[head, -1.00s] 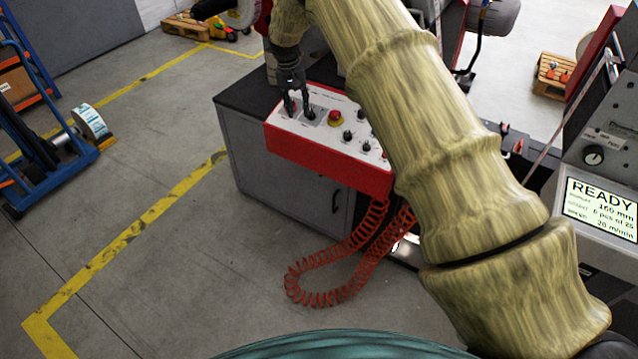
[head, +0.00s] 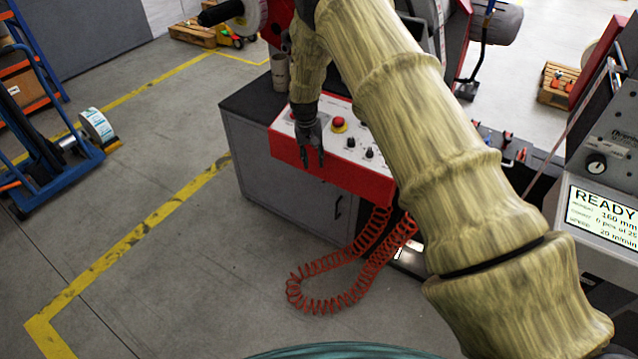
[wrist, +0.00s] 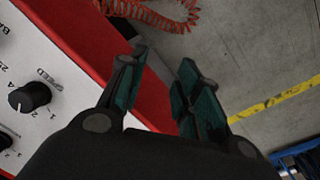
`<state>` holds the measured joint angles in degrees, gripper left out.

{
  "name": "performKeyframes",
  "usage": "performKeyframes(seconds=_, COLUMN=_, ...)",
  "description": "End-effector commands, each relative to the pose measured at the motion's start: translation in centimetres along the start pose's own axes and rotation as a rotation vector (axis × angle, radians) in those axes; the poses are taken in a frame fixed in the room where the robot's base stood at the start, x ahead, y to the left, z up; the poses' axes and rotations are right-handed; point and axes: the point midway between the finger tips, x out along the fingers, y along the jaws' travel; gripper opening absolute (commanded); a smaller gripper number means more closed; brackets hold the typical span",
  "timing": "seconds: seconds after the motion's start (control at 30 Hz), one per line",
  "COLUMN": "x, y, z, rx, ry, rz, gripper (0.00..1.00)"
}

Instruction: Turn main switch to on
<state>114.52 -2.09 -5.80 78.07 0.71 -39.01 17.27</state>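The white-topped control panel with a red front (head: 345,178) stands on a grey cabinet. My gripper (head: 312,166) hangs at the panel's front left edge, with its fingers pointing down in front of the red face. In the wrist view my gripper (wrist: 160,92) has its fingers apart, with nothing between them. The red face and the floor show behind them. I cannot make out the main switch; my gripper and wrist cover much of the panel's left part. A black speed knob (wrist: 30,97) shows at the left of the wrist view.
A red emergency stop button (head: 339,124) and several black knobs (head: 350,141) stand on the panel to the right of my gripper. A coiled red cable (head: 345,285) hangs below. A screen reading READY (head: 603,215) is at the right. The floor at the front left is clear.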

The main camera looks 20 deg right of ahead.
Motion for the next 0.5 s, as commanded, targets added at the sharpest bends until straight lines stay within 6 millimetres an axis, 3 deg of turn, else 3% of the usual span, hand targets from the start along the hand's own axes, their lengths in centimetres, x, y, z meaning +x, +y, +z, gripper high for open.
performKeyframes(seconds=0.5, x=5.6, y=1.0, z=4.6, rx=-0.032, ry=-0.001, rz=-0.01, gripper=0.33)
